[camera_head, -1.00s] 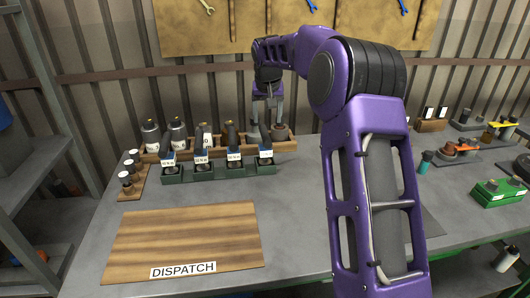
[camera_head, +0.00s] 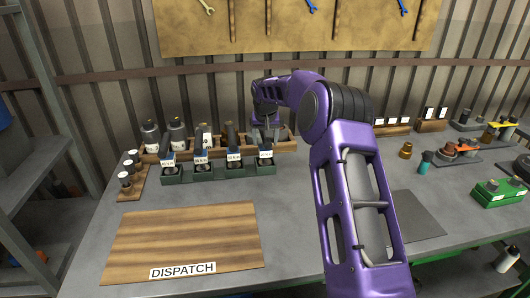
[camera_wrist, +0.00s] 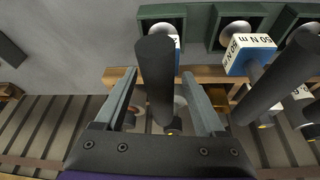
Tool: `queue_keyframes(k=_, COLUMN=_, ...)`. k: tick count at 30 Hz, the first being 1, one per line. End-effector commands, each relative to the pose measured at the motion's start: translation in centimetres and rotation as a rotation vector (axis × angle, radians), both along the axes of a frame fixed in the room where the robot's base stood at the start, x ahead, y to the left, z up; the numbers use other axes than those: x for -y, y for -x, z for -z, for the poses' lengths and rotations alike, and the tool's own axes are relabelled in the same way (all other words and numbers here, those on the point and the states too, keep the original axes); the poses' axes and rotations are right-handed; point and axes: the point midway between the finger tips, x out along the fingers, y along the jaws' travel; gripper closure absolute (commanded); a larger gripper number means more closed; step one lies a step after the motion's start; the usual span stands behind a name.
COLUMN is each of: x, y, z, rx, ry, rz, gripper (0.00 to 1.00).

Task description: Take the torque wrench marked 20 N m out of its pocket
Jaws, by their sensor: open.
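Several torque wrenches with dark handles and blue-and-white labels stand in a row of green pockets (camera_head: 218,172) at the back left of the bench. My gripper (camera_head: 267,133) is at the rightmost wrench. In the wrist view, its open fingers (camera_wrist: 160,85) lie on either side of that wrench's dark handle (camera_wrist: 156,62), with gaps visible at both sides. The label (camera_wrist: 178,27) behind this handle is mostly covered, so its number cannot be read. The neighbouring wrench (camera_wrist: 262,80) is marked 50 N m in the wrist view. The other labels are too small to read in the head view.
A wooden rack (camera_head: 285,146) with bottle-like items stands close behind the pockets. A wooden DISPATCH board (camera_head: 185,235) lies clear at the front left. Small parts and a green box (camera_head: 500,192) are at the right. The bench in front of the pockets is free.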

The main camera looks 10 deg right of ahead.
Motion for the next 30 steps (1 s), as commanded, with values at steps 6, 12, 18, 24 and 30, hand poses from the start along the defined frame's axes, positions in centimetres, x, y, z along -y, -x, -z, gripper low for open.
queue_keyframes(k=6, x=0.01, y=0.01, z=-0.06, rx=0.001, ry=0.000, rz=0.000, gripper=0.39)
queue_keyframes(k=12, x=0.01, y=0.01, z=-0.07, rx=0.000, ry=0.000, rz=0.000, gripper=0.75)
queue_keyframes(k=18, x=0.02, y=0.02, z=-0.08, rx=0.000, ry=0.000, rz=0.001, gripper=1.00)
queue_keyframes(k=24, x=0.04, y=0.02, z=-0.08, rx=0.000, ry=0.000, rz=0.001, gripper=1.00)
queue_keyframes(k=30, x=0.05, y=0.02, z=-0.08, rx=0.000, ry=0.001, rz=0.001, gripper=1.00)
